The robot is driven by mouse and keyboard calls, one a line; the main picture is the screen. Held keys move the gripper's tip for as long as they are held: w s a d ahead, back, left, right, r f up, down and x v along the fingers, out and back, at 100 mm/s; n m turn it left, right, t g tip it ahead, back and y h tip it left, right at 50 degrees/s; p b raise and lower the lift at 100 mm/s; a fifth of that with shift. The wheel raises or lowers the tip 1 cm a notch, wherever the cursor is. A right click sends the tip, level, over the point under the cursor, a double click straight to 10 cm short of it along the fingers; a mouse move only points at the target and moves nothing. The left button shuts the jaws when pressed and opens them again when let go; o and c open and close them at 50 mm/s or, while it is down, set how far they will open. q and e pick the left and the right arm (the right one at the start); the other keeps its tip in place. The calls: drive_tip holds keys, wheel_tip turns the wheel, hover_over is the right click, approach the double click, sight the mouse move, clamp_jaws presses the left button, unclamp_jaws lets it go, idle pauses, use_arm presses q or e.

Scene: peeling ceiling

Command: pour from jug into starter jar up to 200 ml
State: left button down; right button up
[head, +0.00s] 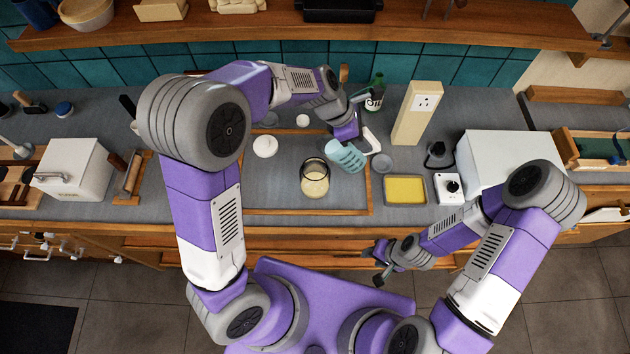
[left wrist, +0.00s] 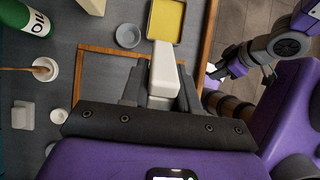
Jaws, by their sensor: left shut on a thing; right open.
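The jug (head: 345,157) is light blue and see-through, with markings on its side. It is tilted in the head view, beside and above right of the starter jar (head: 315,186). The jar is clear glass, stands upright on the tray and has pale cream contents. I see no stream between them, and I cannot read the level. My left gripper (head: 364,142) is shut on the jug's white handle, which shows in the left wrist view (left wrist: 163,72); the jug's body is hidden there. My right gripper (head: 379,267) is open and empty in front of the counter edge.
The wood-edged tray (head: 262,211) holds a white round lid (head: 265,146). A yellow dish (head: 405,190), a small grey bowl (head: 382,163) and a white scale-like box (head: 448,188) stand right of it. A green bottle (head: 375,94) and an outlet post (head: 418,112) stand behind.

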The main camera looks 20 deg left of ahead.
use_arm(q)
drive_tip(key=shift+r, duration=0.1)
idle(0.3)
drive_tip(key=shift+a+r+h+b, duration=0.1)
drive_tip(key=shift+h+b, duration=0.3)
drive_tip(key=shift+b, duration=0.15)
drive_tip(key=shift+b, duration=0.45)
drive_tip(key=shift+a, duration=0.1)
drive_tip(key=shift+r, duration=0.1)
